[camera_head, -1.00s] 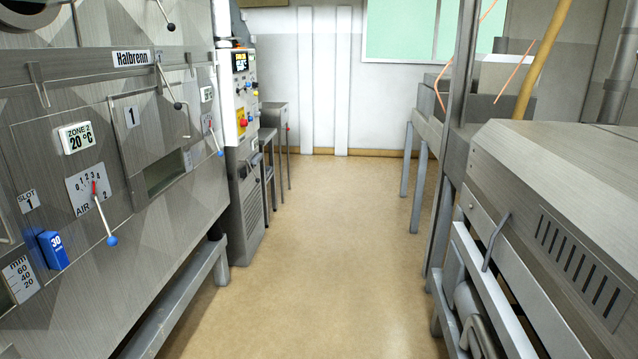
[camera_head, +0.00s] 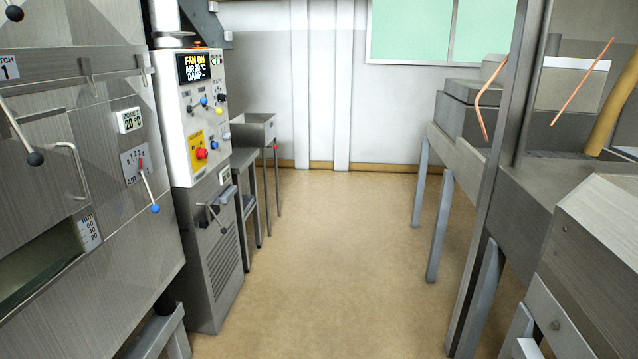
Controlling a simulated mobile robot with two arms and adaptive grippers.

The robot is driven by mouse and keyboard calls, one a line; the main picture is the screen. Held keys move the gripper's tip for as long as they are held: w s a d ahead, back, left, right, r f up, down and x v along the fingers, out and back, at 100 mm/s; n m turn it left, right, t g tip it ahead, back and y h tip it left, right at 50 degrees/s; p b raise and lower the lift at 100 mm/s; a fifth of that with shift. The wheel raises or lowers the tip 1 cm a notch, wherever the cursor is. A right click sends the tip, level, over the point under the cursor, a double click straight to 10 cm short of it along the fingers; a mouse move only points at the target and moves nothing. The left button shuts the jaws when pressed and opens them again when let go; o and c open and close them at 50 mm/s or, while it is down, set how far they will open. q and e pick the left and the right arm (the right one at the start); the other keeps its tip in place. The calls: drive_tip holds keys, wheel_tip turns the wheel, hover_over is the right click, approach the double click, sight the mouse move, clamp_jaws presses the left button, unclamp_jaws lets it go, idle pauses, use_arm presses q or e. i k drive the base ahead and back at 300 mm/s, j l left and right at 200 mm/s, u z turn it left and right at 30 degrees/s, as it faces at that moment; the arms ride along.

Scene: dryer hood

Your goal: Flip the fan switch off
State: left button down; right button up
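The control panel (camera_head: 187,132) stands ahead on the left, above a grey cabinet (camera_head: 212,250). Its display (camera_head: 196,67) reads "FAN ON", "AIR 20 °C", with a partly legible "DAMP" line. Below the display are several small knobs and switches, among them a blue knob (camera_head: 204,101). A red button (camera_head: 201,153) sits on a yellow plate lower down. Which control is the fan switch is too small to tell. Neither of my grippers is in view.
A steel dryer front (camera_head: 90,190) with levers lines the left side. Small steel tables (camera_head: 254,130) stand past the panel. Steel benches and posts (camera_head: 487,190) line the right. The tan floor (camera_head: 330,270) between them is clear up to the back wall.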

sight(203, 101)
drive_tip(key=i+u, duration=0.1)
drive_tip(key=i, duration=0.95)
drive_tip(key=i+l, duration=0.2)
drive_tip(key=i, duration=0.8)
drive_tip(key=i+l+u, duration=0.1)
drive_tip(key=i+u, duration=0.2)
drive_tip(key=i, duration=0.2)
drive_tip(key=i+l+u, duration=0.3)
drive_tip(key=i, duration=0.15)
drive_tip(key=j, duration=0.1)
